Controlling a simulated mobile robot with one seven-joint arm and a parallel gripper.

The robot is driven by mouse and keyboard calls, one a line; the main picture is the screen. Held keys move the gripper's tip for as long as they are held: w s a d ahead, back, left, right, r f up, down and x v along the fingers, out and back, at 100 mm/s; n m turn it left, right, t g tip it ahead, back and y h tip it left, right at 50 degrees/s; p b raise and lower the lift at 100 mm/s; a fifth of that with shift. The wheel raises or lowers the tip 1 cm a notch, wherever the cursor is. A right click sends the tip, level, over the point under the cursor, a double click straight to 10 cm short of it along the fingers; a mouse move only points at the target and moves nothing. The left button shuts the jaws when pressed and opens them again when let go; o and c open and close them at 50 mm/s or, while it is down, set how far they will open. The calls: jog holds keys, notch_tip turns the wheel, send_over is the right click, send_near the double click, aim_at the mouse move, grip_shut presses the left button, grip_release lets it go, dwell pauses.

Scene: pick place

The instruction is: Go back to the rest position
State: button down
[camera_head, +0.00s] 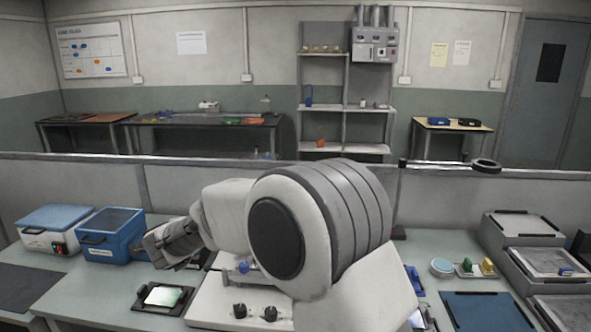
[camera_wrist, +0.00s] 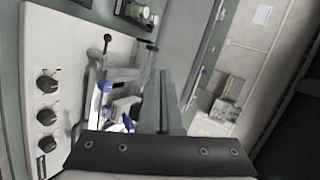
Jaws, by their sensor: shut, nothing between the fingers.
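My gripper (camera_head: 165,250) is at the left end of my arm in the head view, above the bench, between the blue box and the white machine. In the wrist view my gripper (camera_wrist: 162,85) shows as two grey fingers pressed together with nothing between them. My arm is folded, with its large white and grey joint filling the middle of the head view. That joint hides part of the bench and the machine.
A white machine with black knobs (camera_head: 240,311) stands under my arm. A black device with a lit plate (camera_head: 165,296) lies left of it. Grey trays (camera_head: 546,262) and a blue mat (camera_head: 487,312) are at the right.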

jog(key=s+d+r+n+g+y, duration=0.1)
jog(key=s+d+r+n+y, duration=0.1)
jog(key=s+d+r+n, duration=0.4)
jog(key=s+d+r+n+y, duration=0.1)
jog(key=s+d+r+n, duration=0.15)
jog(key=d+r, duration=0.5)
jog(key=s+d+f+n+g+h, duration=0.1)
jog(key=s+d+f+n+h, duration=0.1)
jog(key=s+d, duration=0.6)
jog(key=s+d+f+n+g+h, duration=0.2)
jog(key=s+d+f, duration=0.1)
jog(key=s+d, duration=0.6)
jog(key=s+d+f+n+g+h, duration=0.1)
jog(key=s+d+f+n+g, duration=0.1)
jog(key=s+d, duration=0.6)
jog(key=shift+s+d+f+h, duration=0.2)
jog(key=shift+d+f+h, duration=0.2)
jog(key=shift+d+f, duration=0.5)
